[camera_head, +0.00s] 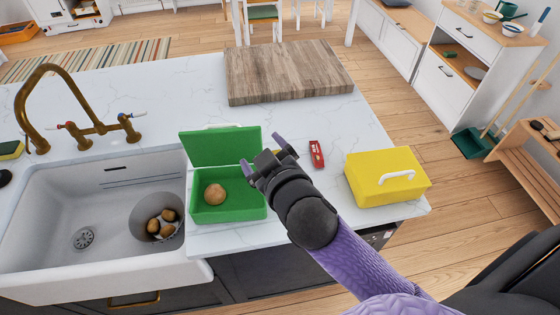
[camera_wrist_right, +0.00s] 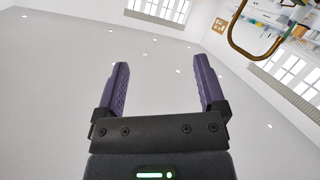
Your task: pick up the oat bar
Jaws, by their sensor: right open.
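A small red bar-shaped packet, which looks like the oat bar (camera_head: 316,154), lies on the white counter between the green box and the yellow box in the head view. My right gripper (camera_head: 262,152) is open and empty, above the right side of the green box and left of the bar. Its two purple fingers (camera_wrist_right: 160,88) stand apart in the right wrist view, with only wall and ceiling behind them. The bar does not show in that wrist view. My left gripper is not in view.
An open green box (camera_head: 228,212) holds a round brown item (camera_head: 215,193). A closed yellow box (camera_head: 388,176) with a white handle stands right of the bar. A wooden board (camera_head: 288,72) lies behind. The sink (camera_head: 100,225) with a brass faucet (camera_head: 75,110) is left.

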